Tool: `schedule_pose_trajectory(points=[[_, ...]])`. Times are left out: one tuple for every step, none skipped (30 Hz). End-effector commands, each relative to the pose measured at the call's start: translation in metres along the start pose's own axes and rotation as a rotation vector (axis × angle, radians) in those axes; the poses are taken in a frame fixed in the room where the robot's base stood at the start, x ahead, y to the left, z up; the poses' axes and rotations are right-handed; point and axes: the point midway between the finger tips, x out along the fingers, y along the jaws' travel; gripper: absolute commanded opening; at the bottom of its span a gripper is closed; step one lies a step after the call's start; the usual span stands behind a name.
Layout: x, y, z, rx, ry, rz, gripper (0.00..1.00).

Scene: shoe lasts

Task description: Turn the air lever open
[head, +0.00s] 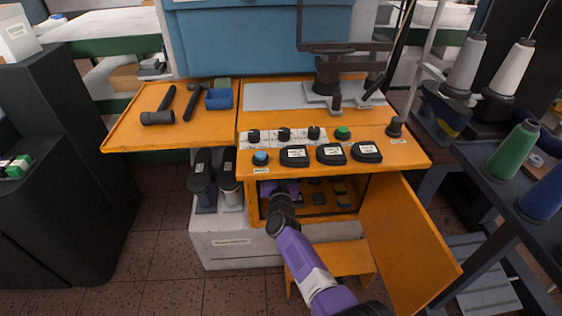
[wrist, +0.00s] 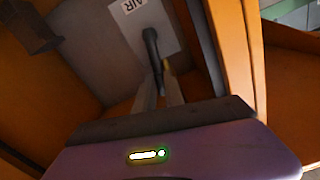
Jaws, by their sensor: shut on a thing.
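The air lever (wrist: 152,48) is a dark, bent handle on a pale plate (wrist: 150,18) with a label reading AIR, inside the open orange cabinet. In the wrist view my gripper (wrist: 167,88) has its pale fingers at the lever's lower end, one on each side, and is shut on it. In the head view my gripper (head: 283,187) reaches into the cabinet opening. The lever is not visible to me there. The wrist housing hides the lower part of the wrist view.
The cabinet door (head: 405,240) stands open to the right of my arm. The orange bench top (head: 215,125) above carries knobs, black pads and hammers. Dark blocks (head: 335,192) lie inside the cabinet, right of my gripper.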

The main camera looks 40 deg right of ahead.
Motion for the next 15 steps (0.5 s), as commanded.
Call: schedule_pose_trajectory(points=[[-0.001,-0.005,0.000,-0.036,-0.005,-0.003,0.00],[-0.001,-0.006,0.000,-0.055,-0.005,-0.003,0.00],[-0.001,-0.007,0.000,-0.082,-0.005,-0.003,0.00],[-0.001,-0.008,0.001,-0.099,-0.005,-0.003,0.00],[-0.001,-0.009,0.001,-0.116,-0.005,-0.003,0.00],[-0.001,-0.010,0.001,-0.137,-0.004,-0.003,0.00],[-0.001,-0.011,0.002,-0.151,-0.005,-0.003,0.00],[-0.001,-0.011,0.002,-0.163,-0.005,-0.003,0.00],[-0.001,-0.012,0.002,-0.179,-0.004,-0.003,0.00],[-0.001,-0.013,0.002,-0.190,-0.004,-0.003,0.00],[-0.001,-0.013,0.003,-0.199,-0.004,-0.002,0.00],[-0.001,-0.014,0.003,-0.210,-0.004,-0.002,0.00],[-0.001,-0.014,0.003,-0.217,-0.004,-0.002,0.00],[-0.001,-0.014,0.004,-0.223,-0.004,-0.002,0.00],[-0.001,-0.015,0.004,-0.231,-0.004,-0.002,0.00]])
